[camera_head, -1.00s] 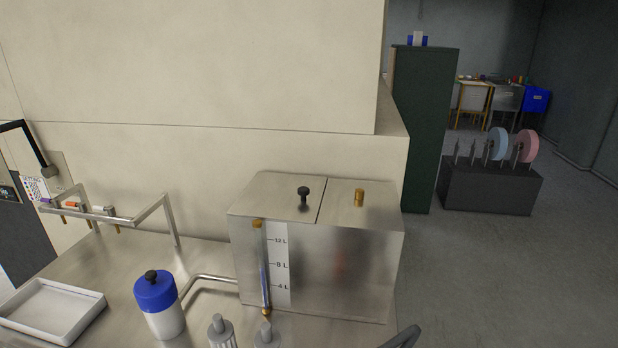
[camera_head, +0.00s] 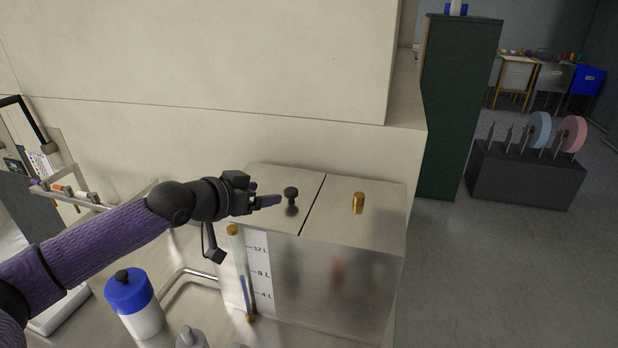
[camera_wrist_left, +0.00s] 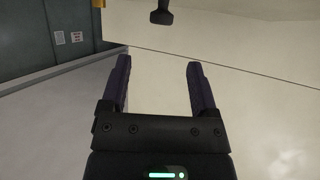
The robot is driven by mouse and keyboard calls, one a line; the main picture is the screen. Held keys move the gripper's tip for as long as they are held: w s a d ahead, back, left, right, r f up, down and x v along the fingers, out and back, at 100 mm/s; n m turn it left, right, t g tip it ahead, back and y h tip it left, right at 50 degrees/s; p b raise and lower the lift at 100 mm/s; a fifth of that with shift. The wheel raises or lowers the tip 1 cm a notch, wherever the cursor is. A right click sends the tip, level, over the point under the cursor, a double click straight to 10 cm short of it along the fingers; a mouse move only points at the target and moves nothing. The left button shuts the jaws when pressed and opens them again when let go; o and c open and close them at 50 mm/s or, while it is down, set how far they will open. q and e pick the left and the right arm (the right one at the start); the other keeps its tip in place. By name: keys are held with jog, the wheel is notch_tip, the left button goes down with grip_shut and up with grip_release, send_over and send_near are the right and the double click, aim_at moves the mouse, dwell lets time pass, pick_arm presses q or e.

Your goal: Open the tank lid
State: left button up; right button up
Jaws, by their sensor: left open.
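The steel tank (camera_head: 345,275) stands on the counter with a level scale on its front. Its lid (camera_head: 270,182) lies flat and closed on the left part of the top, with a black knob (camera_head: 291,195) on it. My left gripper (camera_head: 268,201) is just left of the knob, apart from it, with empty jaws. In the left wrist view the two fingers (camera_wrist_left: 158,85) are spread, and the black knob (camera_wrist_left: 161,14) shows ahead of them at the top edge. My right gripper is not in view.
A brass fitting (camera_head: 358,203) stands on the right part of the tank top. A sight tube (camera_head: 242,275) runs up the tank's front left. A blue-capped white bottle (camera_head: 135,305) stands at front left. A tube rail (camera_head: 75,195) is behind my left arm.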

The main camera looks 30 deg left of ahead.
aim_at(291, 190)
pick_arm(q)
jog(key=shift+a+f, duration=0.1)
jog(key=shift+b+x, duration=0.3)
jog(key=shift+x, duration=0.7)
jog(key=b+x, duration=0.1)
jog(key=x, duration=0.4)
jog(key=shift+f, duration=0.15)
jog(key=shift+w+d+f, duration=0.2)
jog(key=shift+w, duration=0.45)
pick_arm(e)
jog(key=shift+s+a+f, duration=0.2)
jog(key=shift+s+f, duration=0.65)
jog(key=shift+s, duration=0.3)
pick_arm(q)
grip_shut()
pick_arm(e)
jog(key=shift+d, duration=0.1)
